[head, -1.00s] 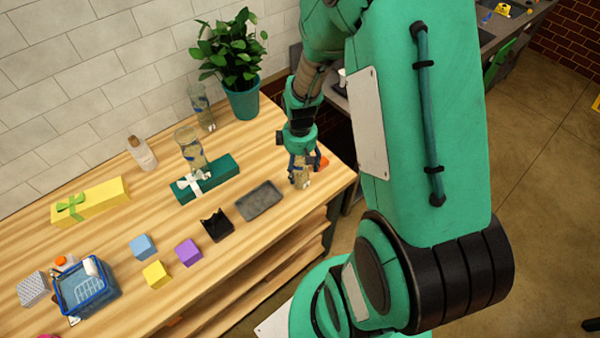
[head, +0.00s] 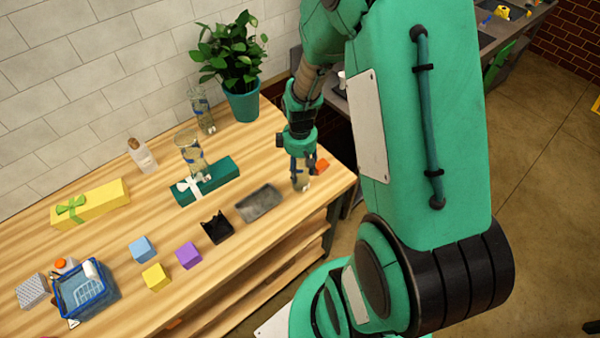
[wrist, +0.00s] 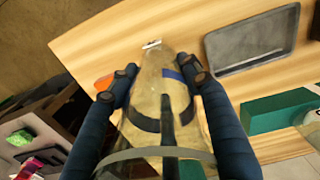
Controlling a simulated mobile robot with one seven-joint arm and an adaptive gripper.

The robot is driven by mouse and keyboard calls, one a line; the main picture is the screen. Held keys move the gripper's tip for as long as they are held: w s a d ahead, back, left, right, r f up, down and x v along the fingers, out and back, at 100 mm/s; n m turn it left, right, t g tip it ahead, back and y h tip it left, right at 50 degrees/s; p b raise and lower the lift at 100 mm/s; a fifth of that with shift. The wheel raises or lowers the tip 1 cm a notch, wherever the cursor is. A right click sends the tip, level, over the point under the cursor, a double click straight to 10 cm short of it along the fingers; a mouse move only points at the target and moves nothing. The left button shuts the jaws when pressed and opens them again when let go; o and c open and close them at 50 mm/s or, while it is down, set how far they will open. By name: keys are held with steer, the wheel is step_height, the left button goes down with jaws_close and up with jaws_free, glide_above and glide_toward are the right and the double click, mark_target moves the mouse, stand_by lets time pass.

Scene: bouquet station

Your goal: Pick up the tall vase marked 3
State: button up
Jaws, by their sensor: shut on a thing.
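A clear glass vase with blue bands stands between the fingers of my gripper (head: 300,168) near the right end of the table. In the wrist view the vase (wrist: 155,88) fills the space between both dark fingers, and they press on its sides. A small white tag (wrist: 152,44) shows at its far end; I cannot read a number on it. Two similar glass vases stand further left: one (head: 190,150) by the teal gift box, one (head: 203,112) near the plant.
An orange item (head: 321,166) lies just right of my gripper. A grey tray (head: 259,203) and a black holder (head: 216,226) are to the left, with the teal gift box (head: 215,180) behind. The plant pot (head: 242,102) stands at the back. The table's right edge is close.

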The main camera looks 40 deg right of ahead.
steer(key=shift+r, duration=0.25)
steer(key=shift+r, duration=0.55)
step_height(320, 180, up, 2)
steer(key=shift+w+r, duration=0.1)
steer(key=s+a, duration=0.3)
steer(key=s, duration=0.4)
steer(key=s+a+r+p, duration=0.1)
steer(key=s+a, duration=0.2)
steer(key=s, duration=0.4)
steer(key=shift+s+a+r, duration=0.15)
steer(key=shift+s+a, duration=0.05)
steer(key=shift+s, duration=0.2)
